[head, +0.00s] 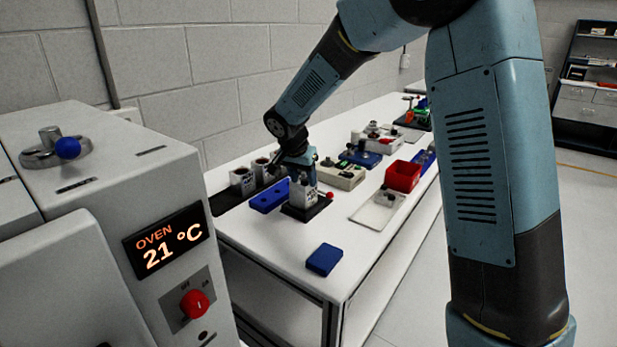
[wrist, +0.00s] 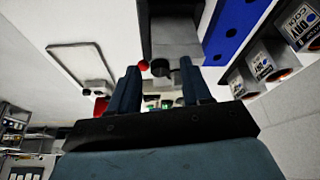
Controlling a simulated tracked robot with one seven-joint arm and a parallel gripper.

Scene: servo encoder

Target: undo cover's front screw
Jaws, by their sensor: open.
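A grey-white unit (head: 303,193) with a printed label stands on a dark base plate (head: 306,211) with a red knob (head: 329,195) at its side. My gripper (head: 298,166) is at the end of the downward-reaching arm, right above and behind this unit. In the wrist view the unit's grey body (wrist: 176,38) shows at the top, with small dark round knobs (wrist: 160,67) that look like screws near its edge. My gripper (wrist: 162,88) is open there, with a finger on each side of the knobs. I cannot tell whether it touches them, or which screw is the front one.
A blue holder with holes (head: 270,195) and labelled cups (head: 243,180) stand close on the left. A beige device (head: 341,175), red bin (head: 402,176) and white tray (head: 378,210) stand to the right. A blue block (head: 324,260) lies near the front edge. An oven (head: 150,220) stands at left.

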